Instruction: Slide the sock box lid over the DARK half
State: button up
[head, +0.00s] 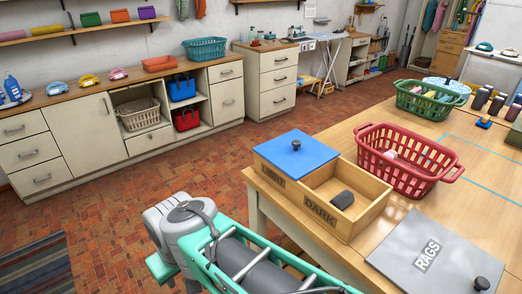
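The sock box is a wooden two-part box (351,226) on the near left corner of the wooden table. Its left half is labelled LIGHT and its right half DARK. The flat blue lid (285,155) with a dark round knob (296,145) covers the LIGHT half. The DARK half is open, and a dark grey rolled sock (342,200) lies in it. Part of my teal and grey arm crosses the bottom of the picture, in front of and below the box. My gripper itself is not in view.
A grey RAGS panel (406,252) with a black knob lies right of the box. A red basket (408,180) stands close behind the box's right side. A green basket (429,101) and bottles stand farther back. Brick floor lies open left of the table.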

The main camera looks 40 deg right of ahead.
aim_at(298, 154)
jog(key=u, duration=0.15)
jog(key=i, duration=0.65)
jog(key=z, duration=2.45)
jog(key=k, duration=0.65)
jog(key=u, duration=0.35)
jog(key=i, duration=0.5)
jog(key=u, duration=1.05)
jog(key=i, duration=0.65)
jog(key=u, duration=0.35)
